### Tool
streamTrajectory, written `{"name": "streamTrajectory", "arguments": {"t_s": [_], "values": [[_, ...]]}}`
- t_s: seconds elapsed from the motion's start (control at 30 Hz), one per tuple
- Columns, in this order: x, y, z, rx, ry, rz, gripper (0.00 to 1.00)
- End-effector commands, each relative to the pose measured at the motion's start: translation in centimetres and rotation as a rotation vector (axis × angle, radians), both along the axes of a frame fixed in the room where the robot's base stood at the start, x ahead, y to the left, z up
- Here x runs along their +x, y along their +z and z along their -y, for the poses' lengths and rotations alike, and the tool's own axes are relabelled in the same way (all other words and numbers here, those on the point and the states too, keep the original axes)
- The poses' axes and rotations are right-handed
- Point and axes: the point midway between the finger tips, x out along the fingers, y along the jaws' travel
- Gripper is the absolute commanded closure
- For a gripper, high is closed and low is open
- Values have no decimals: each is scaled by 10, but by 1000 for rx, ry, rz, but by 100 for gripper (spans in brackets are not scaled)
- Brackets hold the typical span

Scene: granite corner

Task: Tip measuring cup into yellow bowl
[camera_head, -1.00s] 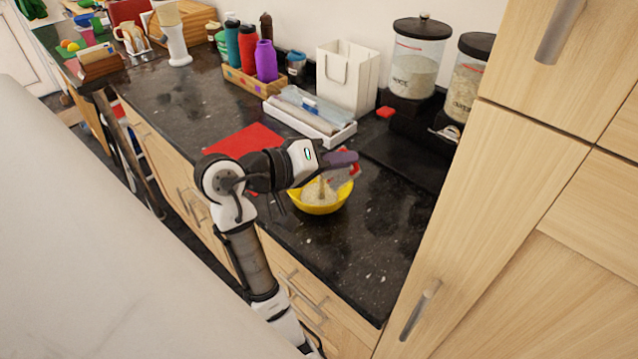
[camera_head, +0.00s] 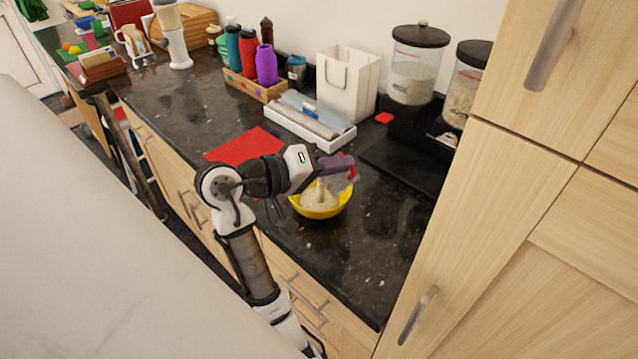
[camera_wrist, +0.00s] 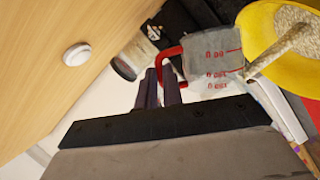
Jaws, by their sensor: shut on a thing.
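The yellow bowl (camera_head: 297,206) stands on the dark counter with pale grains inside. In the wrist view the bowl (camera_wrist: 255,24) is at the upper right. The measuring cup (camera_head: 341,181) is clear with red markings and is tilted over the bowl. In the wrist view the cup (camera_wrist: 214,62) shows red graduations and a red handle. A stream of pale grains (camera_wrist: 276,55) runs between cup and bowl. My gripper (camera_head: 345,163) is shut on the cup's handle, above the bowl's back right side; its fingers (camera_wrist: 160,84) also show in the wrist view.
A red mat (camera_head: 240,147) lies left of the bowl. Behind are a white tray of rolls (camera_head: 315,133), a white paper bag (camera_head: 347,84) and glass jars (camera_head: 415,72). A tall wooden cabinet (camera_head: 500,210) stands at the right. Counter in front of the bowl is clear.

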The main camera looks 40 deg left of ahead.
Motion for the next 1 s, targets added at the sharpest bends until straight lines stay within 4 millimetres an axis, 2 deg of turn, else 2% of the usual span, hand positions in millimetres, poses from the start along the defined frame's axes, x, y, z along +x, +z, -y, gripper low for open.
{"name": "streamTrajectory", "arguments": {"t_s": [0.4,1.0], "values": [[1,1,-9,-115,0,-8,100],[1,1,-11,-139,-1,-10,100]]}}
